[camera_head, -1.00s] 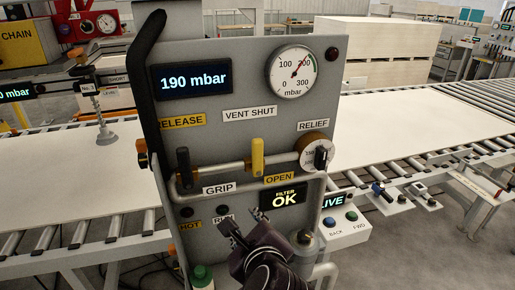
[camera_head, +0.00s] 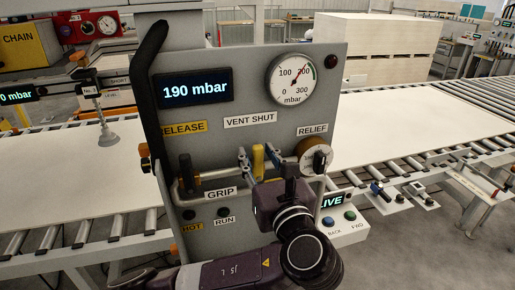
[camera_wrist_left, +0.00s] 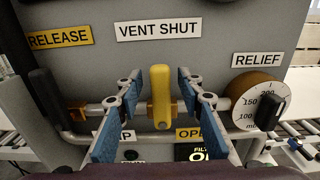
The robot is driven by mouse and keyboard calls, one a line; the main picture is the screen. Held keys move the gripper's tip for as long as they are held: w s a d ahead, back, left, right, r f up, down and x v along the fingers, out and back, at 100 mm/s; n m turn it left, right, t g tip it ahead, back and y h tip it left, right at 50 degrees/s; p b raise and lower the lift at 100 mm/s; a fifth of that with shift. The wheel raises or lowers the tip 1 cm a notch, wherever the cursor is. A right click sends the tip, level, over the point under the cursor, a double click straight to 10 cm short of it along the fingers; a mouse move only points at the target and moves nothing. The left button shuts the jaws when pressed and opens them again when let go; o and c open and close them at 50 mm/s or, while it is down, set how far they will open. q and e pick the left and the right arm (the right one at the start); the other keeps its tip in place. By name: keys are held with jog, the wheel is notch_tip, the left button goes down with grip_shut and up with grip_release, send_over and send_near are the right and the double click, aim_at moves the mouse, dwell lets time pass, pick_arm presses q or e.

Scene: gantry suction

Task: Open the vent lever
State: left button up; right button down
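The yellow vent lever (camera_head: 258,160) stands upright on the horizontal pipe of the grey panel, under the label VENT SHUT (camera_head: 250,120). In the left wrist view the lever (camera_wrist_left: 160,95) is between the two blue finger pads of my left gripper (camera_wrist_left: 158,92). The fingers are open, with a gap on each side of the lever. In the head view my left gripper (camera_head: 260,163) covers the OPEN label and the FILTER display. The OPEN label (camera_wrist_left: 189,134) shows partly in the wrist view. My right gripper is not in view.
A black lever (camera_head: 186,172) stands left of the yellow one. The round RELIEF dial (camera_head: 314,155) with a black knob is close on the right. The display (camera_head: 194,89) reads 190 mbar. A white board (camera_head: 420,125) lies on the rollers at right.

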pick_arm(q)
jog(key=shift+w, duration=0.3)
grip_shut()
dwell(0.3)
